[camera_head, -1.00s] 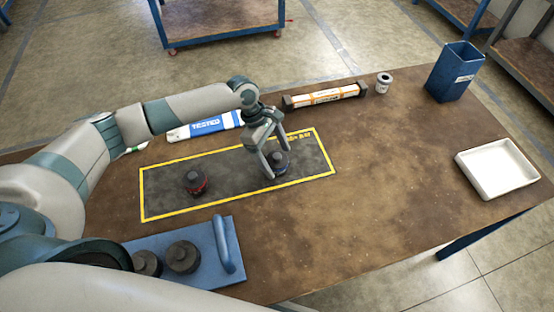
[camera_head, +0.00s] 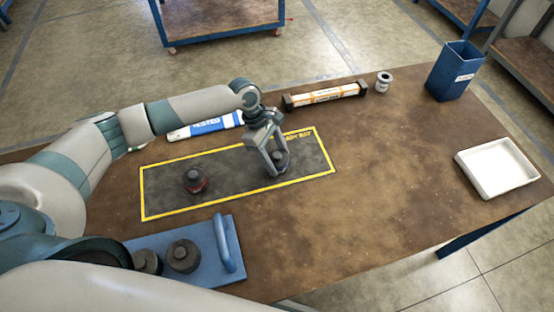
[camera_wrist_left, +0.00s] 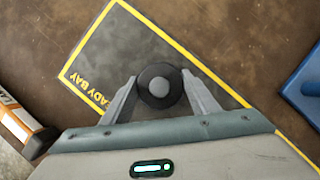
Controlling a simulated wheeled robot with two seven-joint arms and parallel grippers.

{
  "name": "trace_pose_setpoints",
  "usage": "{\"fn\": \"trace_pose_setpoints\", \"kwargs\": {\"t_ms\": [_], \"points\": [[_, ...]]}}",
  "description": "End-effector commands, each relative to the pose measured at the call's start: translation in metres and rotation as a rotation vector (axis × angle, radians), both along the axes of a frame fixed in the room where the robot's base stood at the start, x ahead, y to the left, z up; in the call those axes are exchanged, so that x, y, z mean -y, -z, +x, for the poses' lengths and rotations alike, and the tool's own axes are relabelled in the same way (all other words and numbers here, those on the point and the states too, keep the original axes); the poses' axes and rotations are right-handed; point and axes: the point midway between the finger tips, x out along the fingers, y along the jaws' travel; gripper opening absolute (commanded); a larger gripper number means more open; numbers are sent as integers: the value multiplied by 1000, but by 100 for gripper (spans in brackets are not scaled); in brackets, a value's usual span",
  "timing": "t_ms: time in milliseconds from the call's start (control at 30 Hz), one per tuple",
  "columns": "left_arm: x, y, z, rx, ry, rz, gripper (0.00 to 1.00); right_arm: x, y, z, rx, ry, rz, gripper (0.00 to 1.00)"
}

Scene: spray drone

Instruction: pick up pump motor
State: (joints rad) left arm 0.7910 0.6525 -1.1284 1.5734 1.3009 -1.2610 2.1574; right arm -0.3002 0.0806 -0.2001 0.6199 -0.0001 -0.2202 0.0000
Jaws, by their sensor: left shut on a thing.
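A dark round pump motor (camera_head: 281,159) stands in the right part of the yellow-bordered bay mat (camera_head: 235,180). My left gripper (camera_head: 277,163) is shut on this motor, with one finger on each side of it. The left wrist view shows the motor (camera_wrist_left: 160,87) from above, between the fingers of the left gripper (camera_wrist_left: 161,90). It appears to rest on the mat still. A second dark motor with a red band (camera_head: 195,180) stands in the mat's left part. Two more dark motors, one of them here (camera_head: 183,256), sit on a blue tray (camera_head: 207,235). My right gripper is not in view.
A blue-and-white "TESTED" box (camera_head: 207,126), an orange-and-white box (camera_head: 324,93) and a small grey can (camera_head: 384,82) line the back edge. A blue bin (camera_head: 453,70) and white tray (camera_head: 497,168) stand at the right. The table's right middle is clear.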

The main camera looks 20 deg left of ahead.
Motion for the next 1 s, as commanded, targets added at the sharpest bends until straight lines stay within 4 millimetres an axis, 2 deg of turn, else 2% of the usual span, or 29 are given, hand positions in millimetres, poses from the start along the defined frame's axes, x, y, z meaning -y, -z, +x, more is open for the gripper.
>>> {"fn": "trace_pose_setpoints", "kwargs": {"t_ms": [267, 533, 1000], "points": [[0, -7, 1, 3, 0, -2, 14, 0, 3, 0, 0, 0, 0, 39], [1, -39, 2, 5, 1, -3, 14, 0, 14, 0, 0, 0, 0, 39], [48, -87, -64, 4, 5, -4, 14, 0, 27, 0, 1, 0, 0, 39]]}}
